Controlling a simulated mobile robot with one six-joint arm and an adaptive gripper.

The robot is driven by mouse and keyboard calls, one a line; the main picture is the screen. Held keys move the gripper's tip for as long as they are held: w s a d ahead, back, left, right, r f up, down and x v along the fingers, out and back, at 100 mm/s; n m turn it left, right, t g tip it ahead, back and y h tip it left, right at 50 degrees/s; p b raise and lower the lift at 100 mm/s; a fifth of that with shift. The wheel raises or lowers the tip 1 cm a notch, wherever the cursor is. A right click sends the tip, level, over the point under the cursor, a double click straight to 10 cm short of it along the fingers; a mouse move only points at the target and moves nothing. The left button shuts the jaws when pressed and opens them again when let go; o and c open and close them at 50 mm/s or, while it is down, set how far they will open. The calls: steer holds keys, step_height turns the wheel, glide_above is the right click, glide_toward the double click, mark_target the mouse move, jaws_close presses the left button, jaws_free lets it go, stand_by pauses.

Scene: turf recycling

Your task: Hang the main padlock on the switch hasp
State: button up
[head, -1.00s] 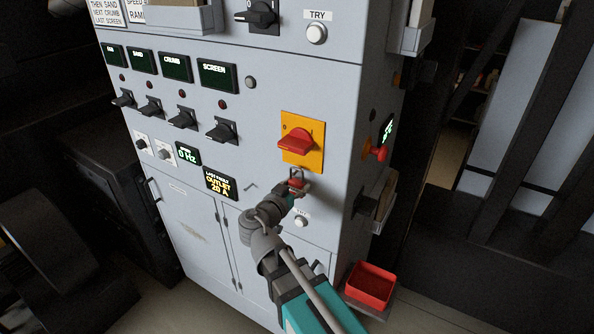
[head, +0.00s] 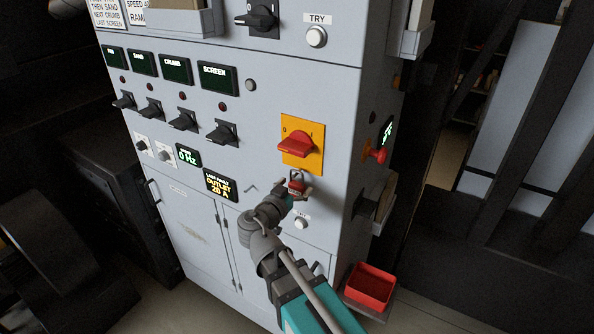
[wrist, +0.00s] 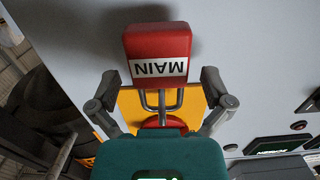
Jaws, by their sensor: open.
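The red main padlock (head: 297,184) is just below the yellow plate (head: 302,163) of the red-handled switch (head: 296,142) on the grey cabinet front. In the wrist view the padlock (wrist: 157,42) shows its white MAIN label upside down, with its metal shackle reaching toward the yellow plate (wrist: 130,104). The padlock stays up between my spread fingers. My gripper (wrist: 161,92) is open, with a finger apart on each side of the shackle. The hasp itself is too small to make out, so I cannot clearly see the shackle through it.
A red stop knob (head: 377,154) sticks out from the cabinet's right side. A red bin (head: 370,287) stands low at the right. Black selector knobs (head: 223,132) line the front at left.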

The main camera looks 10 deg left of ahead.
steer(key=r+p+v, duration=0.1)
steer(key=v, duration=0.8)
steer(key=w+a+f+b, duration=0.1)
steer(key=a+f+b, duration=0.2)
steer(key=a+f, duration=0.1)
steer(key=shift+w+a+b, duration=0.2)
steer(key=shift+w+b, duration=0.1)
steer(key=shift+b, duration=0.1)
